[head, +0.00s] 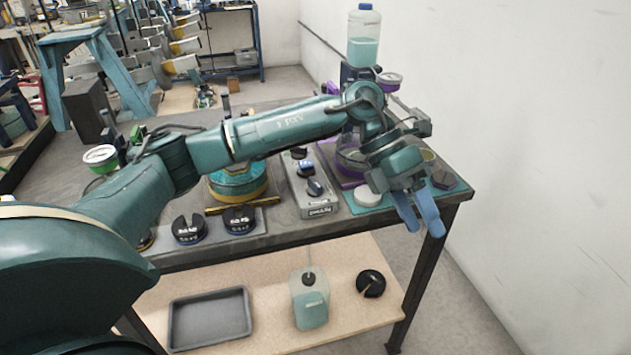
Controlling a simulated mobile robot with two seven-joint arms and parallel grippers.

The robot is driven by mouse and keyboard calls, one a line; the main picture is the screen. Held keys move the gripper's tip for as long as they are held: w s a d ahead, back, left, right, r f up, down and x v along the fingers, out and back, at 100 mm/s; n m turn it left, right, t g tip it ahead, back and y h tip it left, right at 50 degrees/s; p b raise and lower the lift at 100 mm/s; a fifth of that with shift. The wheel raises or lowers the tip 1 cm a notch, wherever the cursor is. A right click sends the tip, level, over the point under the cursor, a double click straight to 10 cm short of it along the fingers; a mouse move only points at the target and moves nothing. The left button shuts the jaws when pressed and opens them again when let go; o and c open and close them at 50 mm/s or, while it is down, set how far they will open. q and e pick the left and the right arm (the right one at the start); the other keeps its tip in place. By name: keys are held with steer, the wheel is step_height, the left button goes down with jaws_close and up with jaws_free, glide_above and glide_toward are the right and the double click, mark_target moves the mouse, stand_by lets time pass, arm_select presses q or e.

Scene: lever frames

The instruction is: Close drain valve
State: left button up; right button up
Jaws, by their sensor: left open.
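My left arm reaches across the workbench (275,245) from the left. My left gripper (425,228) has two blue fingers, spread apart and pointing down, by the right front corner of the bench. Nothing shows between the fingers. A clear bottle (363,42) with teal liquid stands upright behind the wrist. A clear vessel (348,158) on a purple base is partly covered by the arm. I cannot make out a drain valve; the wrist and forearm hide much of this area. My right gripper does not show.
A grey box with dark knobs (314,188), a teal and yellow pot (238,180), slotted black discs (190,228) and a white lid (367,196) crowd the bench. The lower shelf holds a grey tray (174,330) and a jug (309,303). A white wall (550,130) stands at right.

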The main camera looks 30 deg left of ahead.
arm_select(q)
steer(key=w+a+r+t+y, duration=0.1)
steer(key=w+a+r+y, duration=0.1)
steer(key=a, duration=0.4)
steer(key=w+a+r+t+y, duration=0.1)
steer(key=w+a+r+y, duration=0.15)
steer(key=a, duration=0.25)
step_height(320, 180, up, 5)
steer(key=n+y+b, duration=0.1)
steer(key=n+y, duration=0.2)
steer(key=y, duration=0.1)
glide_above(315, 182)
steer(key=shift+t, duration=0.3)
step_height(315, 182, down, 13)
steer(key=shift+f, duration=0.2)
steer(key=c, duration=1)
